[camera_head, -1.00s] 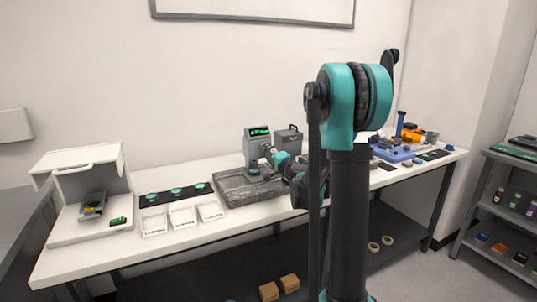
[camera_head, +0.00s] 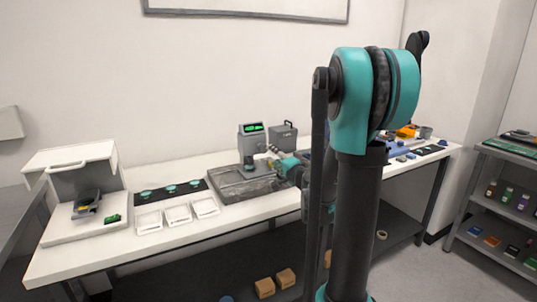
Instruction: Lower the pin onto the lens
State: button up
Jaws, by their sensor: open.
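A grey gauge unit (camera_head: 252,143) with a lit green display stands at the back of a dark grey stone plate (camera_head: 232,190) on the white bench. Its pin and any lens under it are too small to make out. Several teal round pieces, which look like lenses (camera_head: 171,188), lie in a row on a black mat left of the plate. My gripper (camera_head: 271,165) is open, over the right part of the plate, just right of the gauge unit. Its fingertips are small and partly blend with the unit, so contact cannot be told.
Three white trays (camera_head: 178,213) stand at the bench's front edge. A white hooded station (camera_head: 75,190) is at the left end. A dark box (camera_head: 284,136) stands behind my gripper. Blue and orange items (camera_head: 405,133) lie at the right, partly behind my arm.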

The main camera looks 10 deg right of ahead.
jog(key=shift+v, duration=1.1)
jog(key=shift+a, duration=0.1)
jog(key=s+a+f+n+g, duration=0.4)
jog(key=s+f, duration=0.1)
jog(key=s, duration=0.2)
jog(key=s+a+f+n+g, duration=0.4)
jog(key=s+f, duration=0.2)
jog(key=s, duration=0.1)
jog(key=s+d+f+n+g+h, duration=0.1)
jog(key=s+d+f, duration=0.3)
jog(key=s, duration=0.4)
jog(key=s+d+f+n+g+h, duration=0.2)
jog(key=s+d+f+g+h, duration=0.2)
jog(key=s+f, duration=0.2)
jog(key=s, duration=0.2)
jog(key=shift+s+d+f+h, duration=0.25)
jog(key=shift+s+d+h, duration=0.05)
jog(key=shift+s+d, duration=0.1)
jog(key=shift+c, duration=0.6)
